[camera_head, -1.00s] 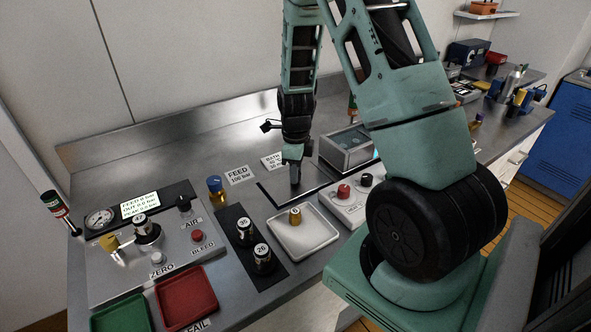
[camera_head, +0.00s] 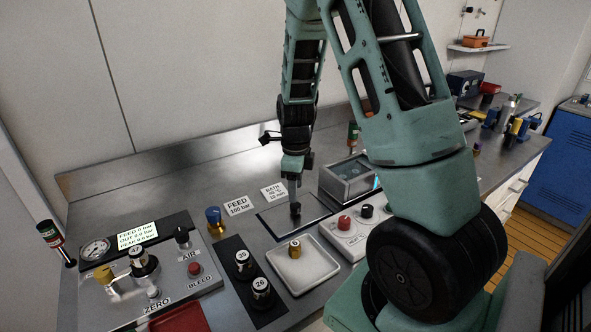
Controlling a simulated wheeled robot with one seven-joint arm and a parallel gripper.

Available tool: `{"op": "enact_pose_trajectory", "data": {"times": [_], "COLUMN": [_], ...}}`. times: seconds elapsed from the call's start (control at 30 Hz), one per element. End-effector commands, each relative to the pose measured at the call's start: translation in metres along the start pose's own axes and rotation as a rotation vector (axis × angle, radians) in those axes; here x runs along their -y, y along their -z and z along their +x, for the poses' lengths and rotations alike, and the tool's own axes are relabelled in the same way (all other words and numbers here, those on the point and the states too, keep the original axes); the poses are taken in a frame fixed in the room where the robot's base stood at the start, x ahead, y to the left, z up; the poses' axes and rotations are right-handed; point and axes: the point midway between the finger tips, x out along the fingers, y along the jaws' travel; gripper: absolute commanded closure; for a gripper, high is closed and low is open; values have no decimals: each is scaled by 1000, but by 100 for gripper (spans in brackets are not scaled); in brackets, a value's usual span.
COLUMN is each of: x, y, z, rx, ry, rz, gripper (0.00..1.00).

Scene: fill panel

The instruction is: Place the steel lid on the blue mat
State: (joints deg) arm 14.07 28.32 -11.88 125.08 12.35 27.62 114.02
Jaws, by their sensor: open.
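The steel lid (camera_head: 309,213), a flat grey plate with a small black knob, lies flat on the blue mat (camera_head: 263,222), of which only a thin dark blue border shows around it. My gripper (camera_head: 294,188) is open and points straight down just above the knob. It appears clear of the knob and holds nothing.
Right of the lid stands an open bath (camera_head: 349,178) and the heater box (camera_head: 350,223) with knobs. In front is a white tray (camera_head: 303,270) with a brass piece. A black holder (camera_head: 248,279) carries two numbered parts. A blue-capped bottle (camera_head: 214,220) stands left.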

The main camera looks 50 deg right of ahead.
Motion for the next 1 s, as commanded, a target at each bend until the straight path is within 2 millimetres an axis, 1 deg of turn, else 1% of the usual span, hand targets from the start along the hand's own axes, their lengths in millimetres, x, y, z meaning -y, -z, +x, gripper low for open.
{"op": "enact_pose_trajectory", "data": {"times": [0.03, 0.1, 0.2, 0.3, 0.4, 0.57, 0.67, 0.77, 0.8, 0.87, 0.9, 0.97, 1.0], "x": [1, 0, 0, 0, 0, -1, -16, -56, -78, -116, -143, -183, -209], "y": [-2, -2, -1, 0, -1, -1, -12, -37, -48, -63, -70, -76, -78], "z": [-12, -26, -43, -56, -64, -68, -70, -75, -78, -83, -86, -92, -94], "rx": [4, 4, 3, 1, 1, 0, 10, 33, 45, 64, 75, 91, 100], "ry": [6, 4, 3, 2, 1, -1, -8, -21, -26, -31, -33, -31, -28], "rz": [-3, -2, -2, -1, -1, -10, -119, -399, -556, -826, -1015, -1302, -1492], "gripper": [51, 51, 51, 51, 51, 51, 51, 51, 51, 51, 51, 51, 51]}}
